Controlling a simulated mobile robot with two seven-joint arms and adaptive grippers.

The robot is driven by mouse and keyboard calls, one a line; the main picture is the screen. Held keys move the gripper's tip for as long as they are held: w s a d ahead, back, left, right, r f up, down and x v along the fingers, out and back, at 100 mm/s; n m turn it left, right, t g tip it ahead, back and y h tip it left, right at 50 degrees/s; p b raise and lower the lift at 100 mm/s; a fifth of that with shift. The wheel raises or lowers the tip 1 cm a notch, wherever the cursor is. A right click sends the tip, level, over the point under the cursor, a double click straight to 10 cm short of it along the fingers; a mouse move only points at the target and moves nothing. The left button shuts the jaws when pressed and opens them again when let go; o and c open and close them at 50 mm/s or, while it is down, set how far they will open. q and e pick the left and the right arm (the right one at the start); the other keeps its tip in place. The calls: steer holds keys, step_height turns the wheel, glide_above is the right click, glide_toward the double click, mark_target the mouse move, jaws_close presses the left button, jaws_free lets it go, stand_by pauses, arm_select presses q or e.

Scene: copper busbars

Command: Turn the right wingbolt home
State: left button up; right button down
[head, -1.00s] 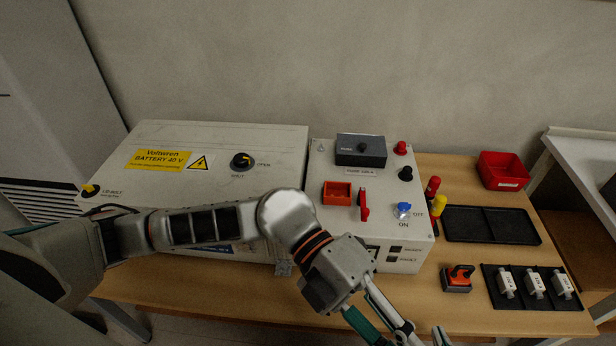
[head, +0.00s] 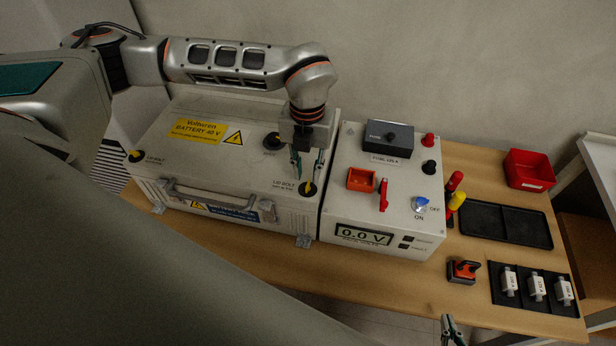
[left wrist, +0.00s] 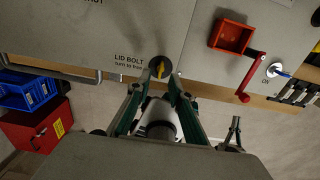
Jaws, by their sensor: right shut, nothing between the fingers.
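The right wingbolt (head: 308,188) is a black round knob with a yellow wing, at the front right corner of the battery box lid (head: 230,160). It also shows in the left wrist view (left wrist: 160,67) beside the "LID BOLT" label, its wing pointing roughly up and down the picture. My left gripper (head: 306,177) is open and points down over this bolt. In the left wrist view its two fingertips (left wrist: 158,86) are spread, with the bolt just beyond them; I cannot tell whether they touch it. My right gripper (head: 452,330) is shut and empty at the bottom edge.
The left wingbolt (head: 135,156) is at the lid's far left. A carry handle (head: 210,200) runs along the box front. The grey fuse panel (head: 345,215), with its red lever (head: 383,195), stands close on the right. Black trays (head: 505,226) and a red bin (head: 528,168) lie further right.

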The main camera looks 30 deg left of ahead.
mark_target(308, 184)
arm_select(q)
steer(key=shift+f, duration=1.95)
jaws_close()
